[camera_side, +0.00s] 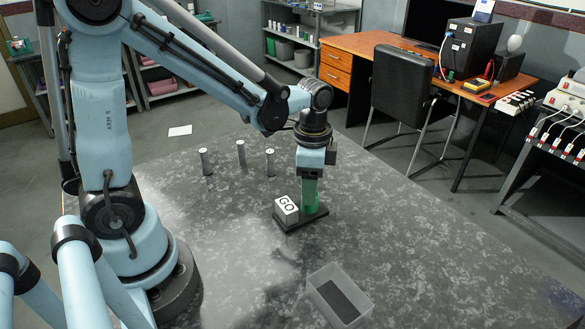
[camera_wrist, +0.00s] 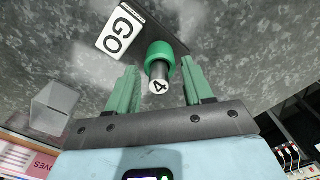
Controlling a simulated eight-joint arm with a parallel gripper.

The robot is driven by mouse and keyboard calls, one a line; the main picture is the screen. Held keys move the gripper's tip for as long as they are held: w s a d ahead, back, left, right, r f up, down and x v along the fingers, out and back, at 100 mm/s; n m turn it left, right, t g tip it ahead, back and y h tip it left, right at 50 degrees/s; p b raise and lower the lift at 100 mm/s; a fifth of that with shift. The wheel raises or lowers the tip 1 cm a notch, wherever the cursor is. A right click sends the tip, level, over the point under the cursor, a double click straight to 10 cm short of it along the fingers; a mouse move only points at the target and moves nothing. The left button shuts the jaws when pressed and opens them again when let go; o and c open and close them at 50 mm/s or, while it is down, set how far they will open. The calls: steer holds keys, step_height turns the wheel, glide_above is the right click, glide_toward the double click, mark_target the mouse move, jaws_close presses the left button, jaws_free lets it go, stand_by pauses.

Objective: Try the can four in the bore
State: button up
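Can four (camera_wrist: 159,80) is a grey cylinder with a "4" on its white end face. In the wrist view it stands with its far end inside the green ring-shaped bore (camera_wrist: 160,51); how deep it sits is hard to tell. The bore is on a dark base plate (camera_wrist: 165,26), beside a white block marked GO (camera_wrist: 118,30). My gripper (camera_side: 311,188) is right over the bore in the side view. Its two green fingers stand apart on either side of can four, with a visible gap to each side. In the side view the fingers hide the can.
Three other grey cans stand on the table, at left (camera_side: 205,163), middle (camera_side: 241,155) and right (camera_side: 270,162), behind and left of the GO block. A translucent bin (camera_side: 340,295) with a dark floor is at the front. The speckled table (camera_side: 430,240) is clear on the right.

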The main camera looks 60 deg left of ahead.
step_height(320, 180, up, 12)
stand_by(0.9)
steer(key=shift+s, duration=0.1)
steer(key=shift+s+a+f+n+t, duration=0.1)
steer(key=shift+s+f+n+t, duration=0.6)
steer(key=shift+n+t, duration=0.6)
steer(key=shift+s+d+f+n+t, duration=0.1)
steer(key=shift+s+f+n+t, duration=0.3)
steer(key=shift+s+n+t, duration=0.85)
steer(key=shift+s+a+f+n+t, duration=0.1)
steer(key=shift+s+f+n+t, duration=0.4)
steer(key=shift+n+t, duration=0.85)
steer(key=shift+w+n+g, duration=0.15)
steer(key=shift+n+g, duration=0.15)
steer(key=shift+g, duration=0.1)
